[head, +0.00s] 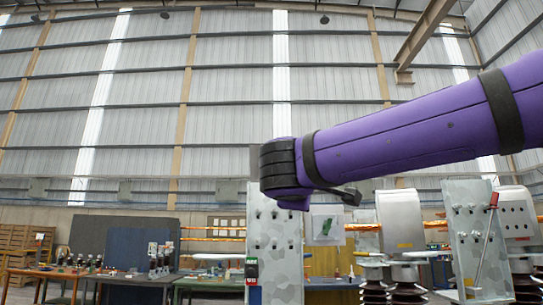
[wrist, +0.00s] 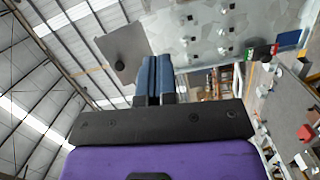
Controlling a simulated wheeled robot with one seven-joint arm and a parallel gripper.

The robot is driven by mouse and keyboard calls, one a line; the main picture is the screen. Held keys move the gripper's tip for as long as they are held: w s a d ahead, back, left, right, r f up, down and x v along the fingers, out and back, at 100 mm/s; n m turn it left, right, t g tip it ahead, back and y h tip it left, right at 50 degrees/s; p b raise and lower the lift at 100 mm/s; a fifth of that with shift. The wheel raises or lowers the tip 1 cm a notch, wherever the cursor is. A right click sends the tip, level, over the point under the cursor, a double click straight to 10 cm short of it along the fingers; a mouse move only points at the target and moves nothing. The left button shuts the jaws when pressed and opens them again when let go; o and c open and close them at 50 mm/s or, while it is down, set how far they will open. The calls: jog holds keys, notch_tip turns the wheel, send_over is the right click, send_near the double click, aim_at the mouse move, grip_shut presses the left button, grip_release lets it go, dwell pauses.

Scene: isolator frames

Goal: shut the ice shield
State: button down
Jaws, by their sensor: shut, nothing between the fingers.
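No part is clearly labelled as the ice shield. A plain grey plate (wrist: 112,62) with a dark round knob (wrist: 125,40) is beside my fingertips in the wrist view and may be it. Its edge appears to show behind my wrist in the head view (head: 255,162). It adjoins a mottled grey panel (wrist: 215,30) with several dark studs, which also shows in the head view (head: 275,262). My gripper (wrist: 153,62) has its blue fingers together and empty, close to the plate; I cannot tell if they touch. In the head view my wrist hides the fingers.
Silver hoods (head: 400,222) stand to the right above dark ribbed insulators (head: 375,292). Another mottled panel (head: 477,235) carries a red handle (head: 493,200). Workbenches with small items (head: 90,275) stand at the back left. The space left of the near panel looks clear at arm height.

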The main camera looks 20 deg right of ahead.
jog(key=w+a+r+n+t, duration=0.2)
jog(key=a+r+t, duration=0.2)
jog(key=a+r, duration=0.35)
jog(key=x, duration=1.3)
jog(key=shift+w+d+n, duration=0.25)
jog(key=shift+d+n, duration=0.05)
jog(key=shift+d, duration=0.15)
jog(key=shift+w+r, duration=0.1)
jog(key=shift+r, duration=0.1)
